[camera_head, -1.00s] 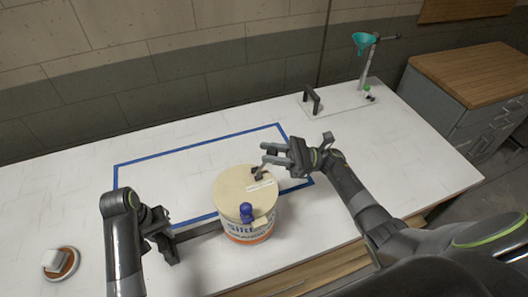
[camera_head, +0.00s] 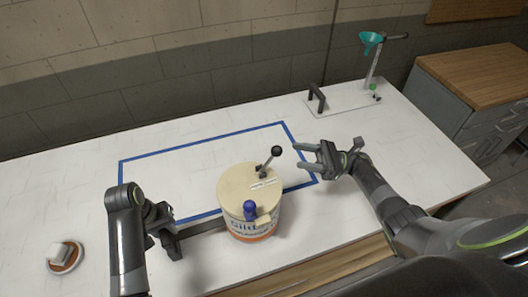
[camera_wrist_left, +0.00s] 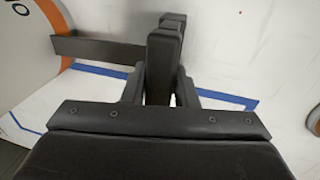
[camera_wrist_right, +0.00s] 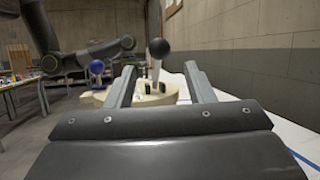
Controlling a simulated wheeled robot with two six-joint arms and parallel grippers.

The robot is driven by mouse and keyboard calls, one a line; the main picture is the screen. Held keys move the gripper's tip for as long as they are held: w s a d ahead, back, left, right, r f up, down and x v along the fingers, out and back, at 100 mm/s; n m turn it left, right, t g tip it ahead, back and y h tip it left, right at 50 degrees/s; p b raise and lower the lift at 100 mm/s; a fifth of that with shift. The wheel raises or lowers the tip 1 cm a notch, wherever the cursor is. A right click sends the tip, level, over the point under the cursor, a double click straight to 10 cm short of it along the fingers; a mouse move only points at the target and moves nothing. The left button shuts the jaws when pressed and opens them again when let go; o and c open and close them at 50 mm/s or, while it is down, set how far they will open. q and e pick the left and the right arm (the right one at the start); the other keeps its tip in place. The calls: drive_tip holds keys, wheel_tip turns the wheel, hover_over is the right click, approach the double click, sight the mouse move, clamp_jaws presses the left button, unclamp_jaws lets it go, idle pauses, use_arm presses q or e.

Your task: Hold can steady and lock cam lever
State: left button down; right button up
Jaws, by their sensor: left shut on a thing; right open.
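The can (camera_head: 246,222) stands on the table with a cream lid (camera_head: 236,188) and a printed label. A cam lever with a black ball knob (camera_head: 277,150) sticks up from the lid, tilted toward the back right. The knob also shows between the fingers in the right wrist view (camera_wrist_right: 159,48), beyond their tips. My right gripper (camera_head: 313,158) is open and empty, to the right of the lever and apart from it. My left gripper (camera_head: 170,238) is shut on a black handle (camera_wrist_left: 162,65) whose dark bar (camera_wrist_left: 95,48) reaches to the can's side.
A blue knob (camera_head: 250,209) sits at the lid's front. Blue tape (camera_head: 200,141) outlines a rectangle behind the can. A stand with a teal funnel (camera_head: 371,40) and a black handle (camera_head: 317,97) are at the back right. A round brown-rimmed object (camera_head: 66,257) lies at left.

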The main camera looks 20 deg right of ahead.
drive_tip(key=shift+v, duration=1.8)
use_arm(q)
drive_tip(key=c, duration=1.1)
unclamp_jaws()
drive_tip(key=shift+s, duration=0.1)
use_arm(e)
drive_tip(key=shift+s+f, duration=0.1)
